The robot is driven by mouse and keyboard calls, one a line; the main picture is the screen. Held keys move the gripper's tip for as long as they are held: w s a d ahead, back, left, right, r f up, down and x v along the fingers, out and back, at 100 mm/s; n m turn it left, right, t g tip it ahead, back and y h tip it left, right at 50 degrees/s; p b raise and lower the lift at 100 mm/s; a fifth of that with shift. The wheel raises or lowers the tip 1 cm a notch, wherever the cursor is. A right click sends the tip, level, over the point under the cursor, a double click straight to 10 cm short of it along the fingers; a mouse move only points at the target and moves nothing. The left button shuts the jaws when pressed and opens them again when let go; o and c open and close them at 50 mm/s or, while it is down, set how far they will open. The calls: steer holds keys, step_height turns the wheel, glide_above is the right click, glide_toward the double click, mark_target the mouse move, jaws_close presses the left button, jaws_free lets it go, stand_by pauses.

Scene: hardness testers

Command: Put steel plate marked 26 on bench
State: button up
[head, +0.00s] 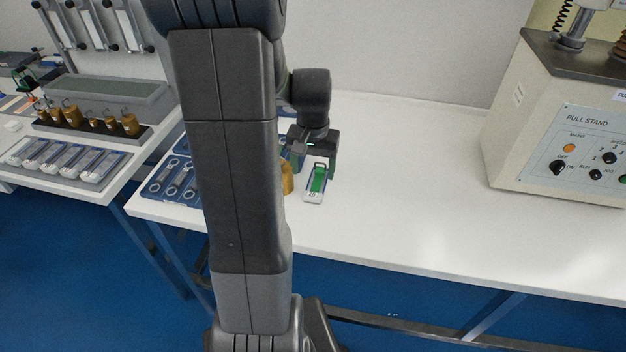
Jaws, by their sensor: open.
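My gripper (314,165) is open, pointing down low over the white bench (420,220), just right of my arm's large link. No plate with a readable 26 shows. Several flat pale pieces (66,161) lie in a row on the left table, their marks unreadable.
A blue tray (172,180) of ring-ended tools and a brass piece (287,180) sit close left of my gripper, partly hidden by my arm. A pull stand (560,130) stands at the right. The bench between is clear. Brass weights (70,114) stand on the left table.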

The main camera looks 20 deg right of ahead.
step_height(320, 180, up, 5)
glide_above(313, 192)
steer(key=shift+f, duration=0.1)
steer(key=shift+f, duration=0.1)
step_height(313, 192, down, 13)
steer(key=shift+r+b, duration=0.1)
steer(key=shift+b, duration=0.6)
step_height(313, 192, up, 3)
steer(key=shift+f+p, duration=0.1)
steer(key=shift+p, duration=0.3)
steer(key=shift+r, duration=0.55)
steer(key=shift+f, duration=0.1)
